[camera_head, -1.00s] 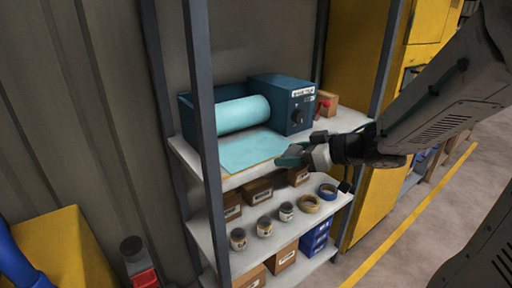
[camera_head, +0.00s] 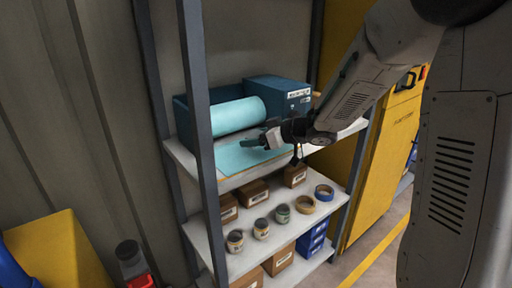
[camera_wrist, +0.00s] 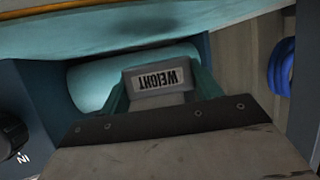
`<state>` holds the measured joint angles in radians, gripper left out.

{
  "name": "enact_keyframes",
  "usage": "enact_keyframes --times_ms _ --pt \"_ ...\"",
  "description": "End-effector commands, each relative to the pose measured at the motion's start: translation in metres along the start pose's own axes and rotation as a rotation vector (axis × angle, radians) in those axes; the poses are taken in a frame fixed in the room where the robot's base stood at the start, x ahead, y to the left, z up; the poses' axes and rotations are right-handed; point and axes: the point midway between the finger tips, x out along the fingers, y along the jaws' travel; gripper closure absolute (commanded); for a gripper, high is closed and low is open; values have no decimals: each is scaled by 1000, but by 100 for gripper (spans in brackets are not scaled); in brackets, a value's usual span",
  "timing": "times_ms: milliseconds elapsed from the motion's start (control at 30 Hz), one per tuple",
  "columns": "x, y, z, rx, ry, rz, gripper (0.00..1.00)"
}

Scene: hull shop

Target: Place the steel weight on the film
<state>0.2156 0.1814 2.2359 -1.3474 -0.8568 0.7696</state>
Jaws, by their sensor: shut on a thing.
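The grey steel weight (camera_wrist: 160,82) with a white "WEIGHT" label is between the teal fingers of my gripper (camera_wrist: 162,76) in the wrist view; the label reads upside down. In the head view my gripper (camera_head: 256,142) is over the pale teal film (camera_head: 236,160), which lies flat on the shelf in front of its roll (camera_head: 238,115). The film also shows along the top of the wrist view (camera_wrist: 150,30). The weight cannot be made out in the head view. Whether it touches the film cannot be told.
A blue dispenser box (camera_head: 291,98) with a dark knob stands right of the roll. A grey shelf post (camera_head: 201,130) rises at the front left. A yellow cabinet (camera_head: 375,180) stands to the right.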

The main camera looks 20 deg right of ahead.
Motion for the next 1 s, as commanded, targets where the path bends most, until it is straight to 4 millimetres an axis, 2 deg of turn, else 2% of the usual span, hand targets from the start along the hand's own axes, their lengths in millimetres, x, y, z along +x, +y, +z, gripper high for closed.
enact_keyframes --times_ms 33,200,633,667,700,733,1000 --pt "3 -1 12 9 -5 -2 78" --pt "10 -1 27 5 -3 0 78" --pt "11 -1 32 5 -2 0 78" --pt "11 -1 32 5 -3 -1 31" --pt "11 -1 32 5 -3 0 20" --pt "11 -1 32 5 -4 0 15" --pt "11 -1 32 4 -3 0 15"
